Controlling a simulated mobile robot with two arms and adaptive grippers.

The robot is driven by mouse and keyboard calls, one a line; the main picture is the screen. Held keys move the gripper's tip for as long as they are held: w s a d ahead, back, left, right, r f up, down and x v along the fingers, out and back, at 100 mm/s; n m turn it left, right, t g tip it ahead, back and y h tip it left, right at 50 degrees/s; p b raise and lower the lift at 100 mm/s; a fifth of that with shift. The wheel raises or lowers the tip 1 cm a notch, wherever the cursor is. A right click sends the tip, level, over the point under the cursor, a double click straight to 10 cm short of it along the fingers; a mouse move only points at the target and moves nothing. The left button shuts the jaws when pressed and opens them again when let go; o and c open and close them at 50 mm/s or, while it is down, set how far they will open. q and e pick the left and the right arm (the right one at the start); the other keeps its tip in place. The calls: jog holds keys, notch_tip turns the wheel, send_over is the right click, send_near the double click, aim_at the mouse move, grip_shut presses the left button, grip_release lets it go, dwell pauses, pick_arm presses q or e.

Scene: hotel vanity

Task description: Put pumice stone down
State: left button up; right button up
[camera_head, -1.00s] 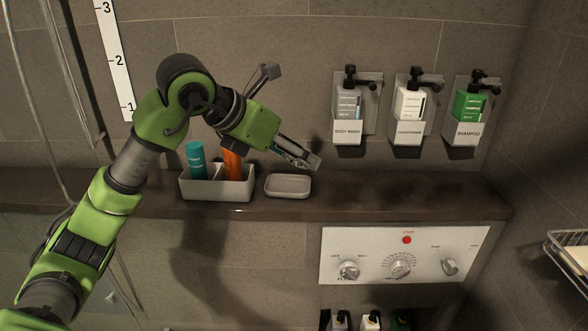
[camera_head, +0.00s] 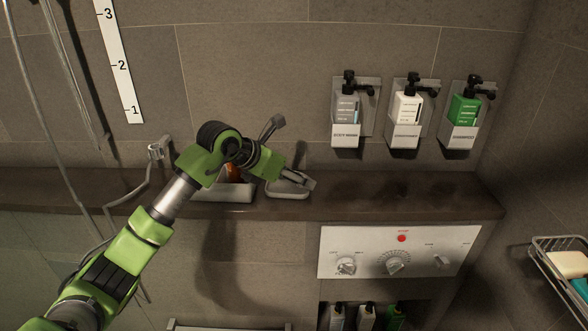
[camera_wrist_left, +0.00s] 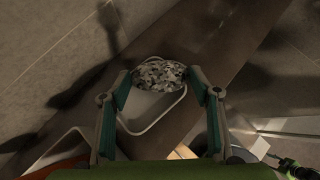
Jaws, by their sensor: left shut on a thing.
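My left gripper (camera_head: 306,181) is low over the white soap dish (camera_head: 285,196) on the dark shelf. In the left wrist view its fingers (camera_wrist_left: 162,80) are shut on the speckled grey pumice stone (camera_wrist_left: 160,73). The stone is over the far part of the soap dish (camera_wrist_left: 146,128). I cannot tell whether it touches the dish. In the head view the stone is too small and covered to make out. My right gripper is not in view.
A pale caddy (camera_head: 235,193) stands left of the dish, mostly behind my arm, with an orange bottle (camera_head: 234,173) in it. The shelf (camera_head: 390,195) right of the dish is clear. Dispensers (camera_head: 405,118) hang on the wall above. A control panel (camera_head: 395,252) is below.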

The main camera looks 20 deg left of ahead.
pick_arm(q)
jog(key=shift+f, duration=0.1)
jog(key=shift+f+b, duration=0.15)
jog(key=shift+b, duration=0.15)
jog(key=o, duration=1.1)
jog(key=shift+r, duration=0.25)
jog(key=b+v, duration=0.2)
jog(key=v, duration=1)
